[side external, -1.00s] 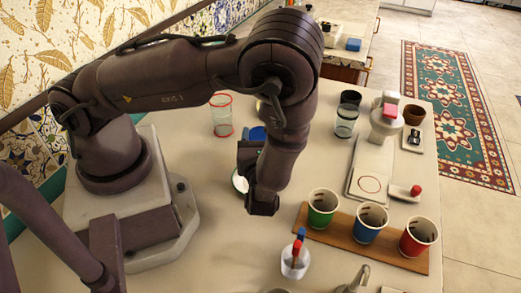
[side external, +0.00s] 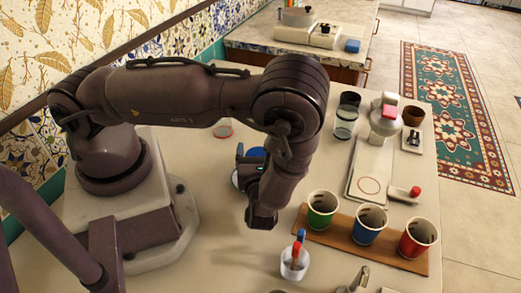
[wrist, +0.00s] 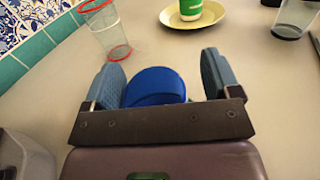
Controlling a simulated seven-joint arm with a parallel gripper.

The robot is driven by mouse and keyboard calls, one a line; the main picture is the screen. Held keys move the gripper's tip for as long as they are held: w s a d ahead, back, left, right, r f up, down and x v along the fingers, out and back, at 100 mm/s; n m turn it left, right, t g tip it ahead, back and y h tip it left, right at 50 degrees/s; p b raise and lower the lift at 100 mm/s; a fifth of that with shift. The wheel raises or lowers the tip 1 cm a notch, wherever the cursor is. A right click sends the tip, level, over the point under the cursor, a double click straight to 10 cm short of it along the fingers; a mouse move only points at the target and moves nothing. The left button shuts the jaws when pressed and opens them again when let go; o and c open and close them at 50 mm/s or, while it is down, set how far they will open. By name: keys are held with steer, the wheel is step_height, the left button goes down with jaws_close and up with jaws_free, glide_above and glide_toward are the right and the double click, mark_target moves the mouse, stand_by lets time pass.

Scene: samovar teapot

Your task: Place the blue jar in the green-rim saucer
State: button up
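The blue jar (wrist: 155,85) shows as a rounded blue top between my fingers in the wrist view, close to the left finger, with a narrow gap beside the right one. In the side external view a bit of the blue jar (side external: 257,152) shows behind my gripper (side external: 248,165). In the wrist view my gripper (wrist: 163,80) looks open around the jar. A pale rim (side external: 236,180) shows beside my gripper; it may be the green-rim saucer, but most of it is hidden. I cannot tell whether the jar touches it.
A red-rim glass (wrist: 112,30) stands ahead left. A yellow saucer (wrist: 194,15) holds a green cup (wrist: 191,8). Green (side external: 321,210), blue (side external: 369,224) and red (side external: 417,238) cups stand on a wooden board (side external: 345,242). A white holder (side external: 294,265) stands near my gripper.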

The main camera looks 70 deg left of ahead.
steer(key=shift+r, duration=0.1)
steer(key=shift+r, duration=0.25)
steer(key=v, duration=1.1)
steer(key=shift+d+r, duration=0.1)
steer(key=shift+d, duration=0.2)
steer(key=shift+s+d, duration=0.15)
steer(key=shift+d, duration=0.05)
